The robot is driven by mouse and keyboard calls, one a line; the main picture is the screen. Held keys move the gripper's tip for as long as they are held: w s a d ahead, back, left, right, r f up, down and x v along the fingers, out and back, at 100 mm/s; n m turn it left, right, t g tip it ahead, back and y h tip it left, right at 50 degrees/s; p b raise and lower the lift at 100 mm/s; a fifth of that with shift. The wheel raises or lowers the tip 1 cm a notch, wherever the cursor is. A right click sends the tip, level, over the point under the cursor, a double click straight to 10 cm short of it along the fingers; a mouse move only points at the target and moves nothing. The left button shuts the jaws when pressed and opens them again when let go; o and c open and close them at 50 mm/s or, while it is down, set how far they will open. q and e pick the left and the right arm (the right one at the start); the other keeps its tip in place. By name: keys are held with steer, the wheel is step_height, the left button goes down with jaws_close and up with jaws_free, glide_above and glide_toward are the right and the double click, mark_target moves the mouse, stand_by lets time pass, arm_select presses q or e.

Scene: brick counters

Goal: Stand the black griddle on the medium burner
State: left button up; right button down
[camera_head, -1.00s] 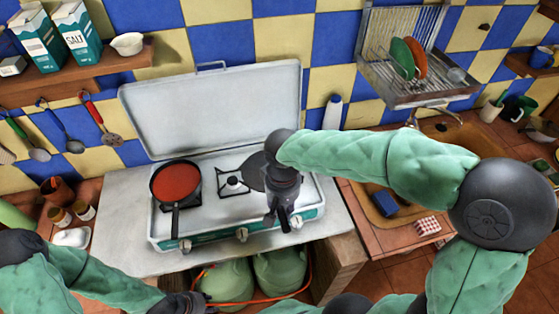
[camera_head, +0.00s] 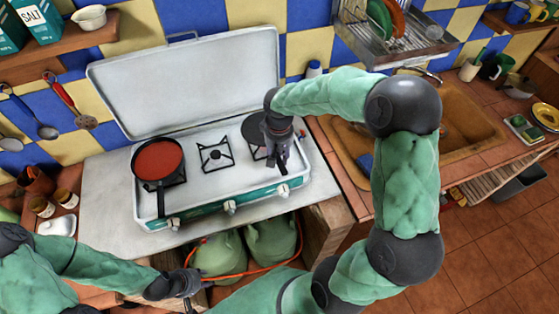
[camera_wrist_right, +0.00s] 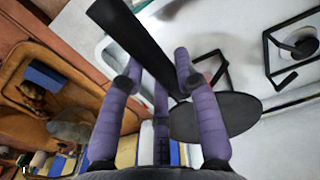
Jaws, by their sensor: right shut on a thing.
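The black griddle (camera_head: 254,128) is a flat dark disc with a handle. In the head view it is over the right burner of the white stove (camera_head: 207,187), partly hidden by my right gripper (camera_head: 277,158). In the right wrist view, that gripper (camera_wrist_right: 160,78) is shut on the griddle's handle (camera_wrist_right: 128,40), with the disc (camera_wrist_right: 220,117) beside the fingers. The right burner's grate (camera_wrist_right: 212,64) shows partly under it; whether they touch is unclear. The middle burner (camera_head: 216,155) is empty. My left gripper (camera_head: 182,285) is low, in front of the counter; its fingers are unclear.
The stove's raised lid (camera_head: 185,85) stands behind. A sink (camera_head: 440,130) is to the right. Green gas bottles (camera_head: 270,242) with an orange hose are below. Jars (camera_head: 55,202) stand at the left.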

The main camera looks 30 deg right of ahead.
steer(key=shift+w+d+f, duration=0.15)
steer(key=shift+f, duration=0.75)
steer(key=shift+w+d+f, duration=0.1)
steer(key=shift+w+f, duration=0.05)
steer(key=shift+f, duration=0.75)
steer(key=shift+f+b, duration=0.45)
steer(key=shift+b, duration=0.15)
steer(key=shift+f, duration=0.2)
steer(key=c, duration=0.9)
jaws_free()
steer(key=shift+s, duration=0.15)
steer(key=shift+r, duration=0.15)
